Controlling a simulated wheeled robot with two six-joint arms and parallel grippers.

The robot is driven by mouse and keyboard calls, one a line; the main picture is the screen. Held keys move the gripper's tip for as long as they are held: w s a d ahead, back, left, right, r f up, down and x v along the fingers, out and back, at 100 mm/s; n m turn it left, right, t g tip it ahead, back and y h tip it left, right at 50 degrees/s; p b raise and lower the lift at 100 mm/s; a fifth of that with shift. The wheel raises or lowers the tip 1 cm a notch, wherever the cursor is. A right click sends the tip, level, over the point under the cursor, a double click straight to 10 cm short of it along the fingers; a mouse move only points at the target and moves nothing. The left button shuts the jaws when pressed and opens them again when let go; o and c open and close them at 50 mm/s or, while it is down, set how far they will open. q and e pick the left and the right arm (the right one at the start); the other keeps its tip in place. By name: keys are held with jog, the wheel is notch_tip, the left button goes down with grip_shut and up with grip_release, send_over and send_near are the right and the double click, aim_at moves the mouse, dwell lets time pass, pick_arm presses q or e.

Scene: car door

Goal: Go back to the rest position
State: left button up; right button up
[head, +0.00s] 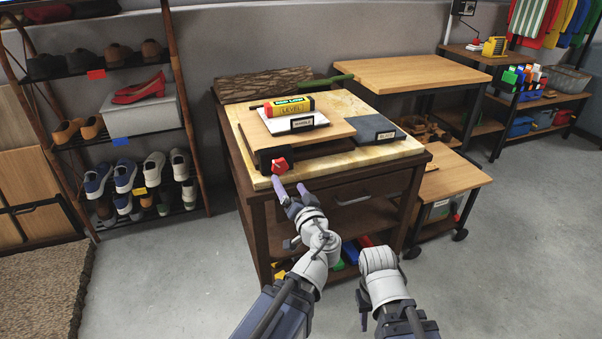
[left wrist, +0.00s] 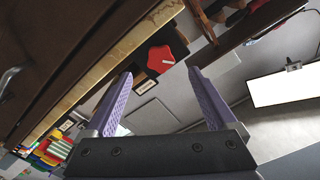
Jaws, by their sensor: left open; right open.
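My left gripper (head: 290,186) is open and empty just in front of the workbench's near edge. Its two purple fingers stand well apart in the left wrist view (left wrist: 163,95). A red knob (head: 281,165) sits on a dark block at the front of the bench top, just beyond the fingertips. The knob also shows in the left wrist view (left wrist: 160,58), beyond the gap between the fingers and not held. My right arm shows at the lower right of the head view, but I cannot make out its gripper.
A shoe rack (head: 145,115) stands at left. A low wheeled table (head: 450,175) stands at right. Grey floor (head: 510,270) is clear at the lower right.

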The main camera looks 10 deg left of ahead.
pick_arm(q)
jog(key=s+d+f+g+h, duration=0.1)
jog(key=s+f+g+h, duration=0.1)
jog(key=s+f+g, duration=0.35)
jog(key=s+d+f+g+h, duration=0.1)
jog(key=s+f+g, duration=0.15)
jog(key=f, duration=0.65)
jog(key=s+d+f+m+g+h, duration=0.2)
jog(key=s+d+f+g+h, duration=0.15)
jog(key=s+d, duration=0.25)
jog(key=s+d+f+m+g+h, duration=0.2)
jog(key=s+d+f+g+h, duration=0.15)
jog(key=s+d, duration=0.25)
notch_tip(320, 180, up, 34)
jog(key=p, duration=3.4)
jog(key=shift+w+a+y, duration=0.15)
jog(key=shift+a+y, duration=0.1)
jog(key=shift+y, duration=0.15)
jog(key=shift+f, duration=0.1)
